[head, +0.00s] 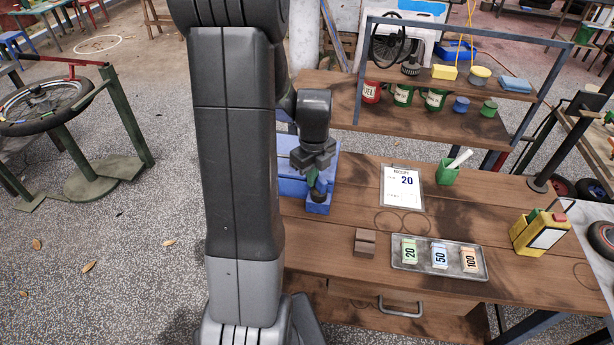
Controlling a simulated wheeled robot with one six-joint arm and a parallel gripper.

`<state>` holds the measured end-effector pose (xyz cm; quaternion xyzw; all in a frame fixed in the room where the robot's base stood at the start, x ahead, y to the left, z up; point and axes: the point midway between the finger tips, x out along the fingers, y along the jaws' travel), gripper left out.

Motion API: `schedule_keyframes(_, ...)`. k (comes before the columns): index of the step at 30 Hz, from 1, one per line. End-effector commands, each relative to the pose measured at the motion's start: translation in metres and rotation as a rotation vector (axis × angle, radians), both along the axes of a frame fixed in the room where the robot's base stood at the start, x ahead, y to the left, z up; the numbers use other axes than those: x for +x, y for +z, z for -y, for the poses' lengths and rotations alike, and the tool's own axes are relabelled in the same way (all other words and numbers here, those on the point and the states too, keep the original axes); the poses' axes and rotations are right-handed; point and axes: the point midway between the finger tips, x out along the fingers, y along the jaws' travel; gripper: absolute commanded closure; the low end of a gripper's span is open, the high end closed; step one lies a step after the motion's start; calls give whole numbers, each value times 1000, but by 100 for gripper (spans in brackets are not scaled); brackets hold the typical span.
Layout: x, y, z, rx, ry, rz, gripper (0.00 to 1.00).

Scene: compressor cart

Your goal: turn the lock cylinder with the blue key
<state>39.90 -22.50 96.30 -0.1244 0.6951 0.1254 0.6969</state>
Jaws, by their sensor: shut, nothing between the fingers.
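My gripper (317,182) is at the left end of the wooden workbench, pointing down over a blue box (291,185). It is shut and empty. Its fingertips are close to a blue block-like part (317,207) at the box's front right; I cannot tell whether they touch it. A small dark green patch shows beside the fingers, too small to identify. I cannot make out a blue key or a lock cylinder; my arm and gripper hide much of the blue box.
The workbench (340,243) carries a brown wooden block (365,242), a metal tray (480,273) with numbered pieces, a receipt sheet (402,188), a green holder (447,172) and a yellow device (538,232). A shelf (505,91) with mugs stands behind. A wheel stand (85,120) is at left.

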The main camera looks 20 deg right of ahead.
Motion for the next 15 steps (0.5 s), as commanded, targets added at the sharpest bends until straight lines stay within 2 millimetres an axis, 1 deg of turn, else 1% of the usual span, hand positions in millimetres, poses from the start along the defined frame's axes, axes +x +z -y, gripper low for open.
schedule_keyframes(1,-1,-1,11,-21,1,0,100)
schedule_keyframes(6,-1,-1,12,-21,-26,1,100)
schedule_keyframes(15,3,0,18,-21,-310,6,100)
